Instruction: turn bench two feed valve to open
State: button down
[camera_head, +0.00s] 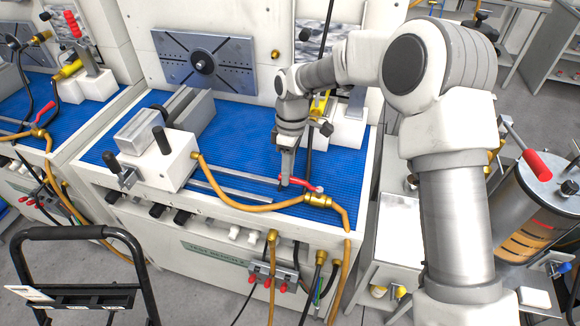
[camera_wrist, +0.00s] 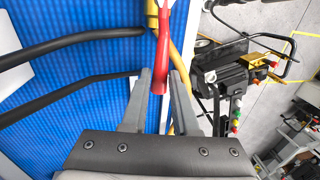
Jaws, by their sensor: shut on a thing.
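The feed valve on the middle bench is a brass body (camera_head: 318,200) with a red lever (camera_head: 298,183), at the bench's front right edge. The lever points left along the bench edge in the head view. My gripper (camera_head: 287,183) reaches down onto the lever's free end. In the wrist view my gripper (camera_wrist: 164,75) has its two grey fingers on either side of the red lever (camera_wrist: 162,65), shut on it.
An orange hose (camera_head: 240,206) runs from the valve to a white block (camera_head: 170,160). The left bench has a similar red-levered valve (camera_head: 42,115). A black cart handle (camera_head: 90,232) stands front left. A cylindrical tank (camera_head: 525,215) stands right. The blue mat (camera_head: 240,125) has free room.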

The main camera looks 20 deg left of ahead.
jog(key=shift+s+n, duration=0.2)
jog(key=shift+n, duration=0.1)
jog(key=c, duration=0.7)
grip_release()
jog(key=w+r, duration=0.1)
jog(key=r, duration=0.4)
jog(key=w+r+p, duration=0.1)
jog(key=r, duration=0.5)
jog(key=w+r, duration=0.1)
jog(key=r, duration=0.5)
jog(key=shift+w+a, duration=0.15)
